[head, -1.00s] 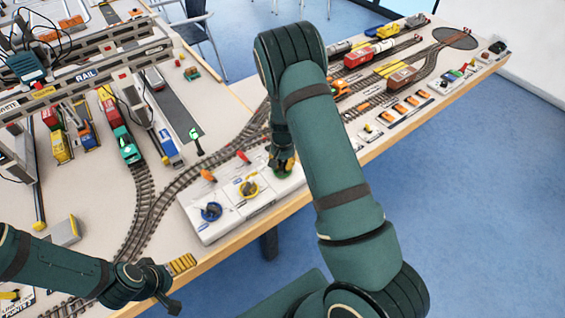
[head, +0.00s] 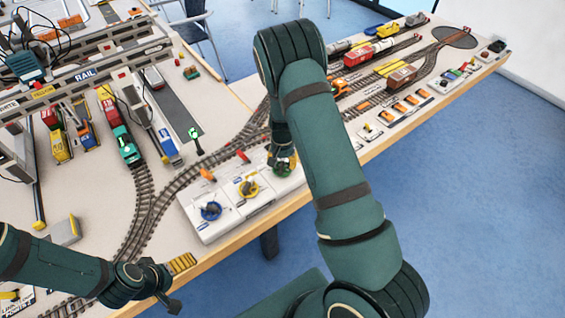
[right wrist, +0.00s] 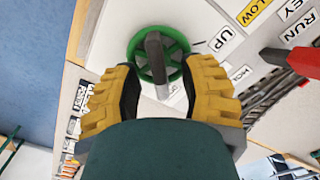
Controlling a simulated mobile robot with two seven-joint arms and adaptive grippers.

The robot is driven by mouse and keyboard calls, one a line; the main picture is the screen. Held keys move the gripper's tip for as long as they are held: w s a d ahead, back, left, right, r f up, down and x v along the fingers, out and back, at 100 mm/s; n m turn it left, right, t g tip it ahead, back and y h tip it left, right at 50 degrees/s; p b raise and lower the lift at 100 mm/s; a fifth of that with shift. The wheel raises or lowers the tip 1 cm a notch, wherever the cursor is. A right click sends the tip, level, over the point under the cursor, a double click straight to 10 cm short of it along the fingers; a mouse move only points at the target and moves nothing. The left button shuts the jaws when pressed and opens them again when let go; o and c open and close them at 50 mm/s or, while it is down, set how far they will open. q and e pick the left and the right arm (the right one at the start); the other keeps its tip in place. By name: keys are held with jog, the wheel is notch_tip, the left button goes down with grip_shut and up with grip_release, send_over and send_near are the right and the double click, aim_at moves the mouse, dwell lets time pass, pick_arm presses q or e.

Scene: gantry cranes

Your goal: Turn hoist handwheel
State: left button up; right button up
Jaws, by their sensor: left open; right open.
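The green handwheel (right wrist: 166,45), with a grey bar across its middle, shows in the right wrist view near labels "UP" and "LOW". In the head view only part of the green handwheel (head: 283,171) shows under my right gripper (head: 282,160). My right gripper (right wrist: 163,78) is open, its yellow ribbed fingers at either side of the lower wheel; I cannot tell whether they touch it. A blue handwheel (head: 211,211) and a yellow handwheel (head: 248,189) stand on the same white panel. My left gripper (head: 160,284) is open and empty near the table's front edge, away from the wheels.
Model tracks (head: 150,205) run behind the panel, with a grey gantry (head: 85,75) and coloured trains (head: 124,145) to the left. More wagons (head: 402,75) stand at the right. Blue floor (head: 450,210) lies beyond the table edge.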

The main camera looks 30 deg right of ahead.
aim_at(283, 162)
notch_tip(283, 162, up, 12)
jog(key=shift+f, duration=0.25)
dwell(1.1)
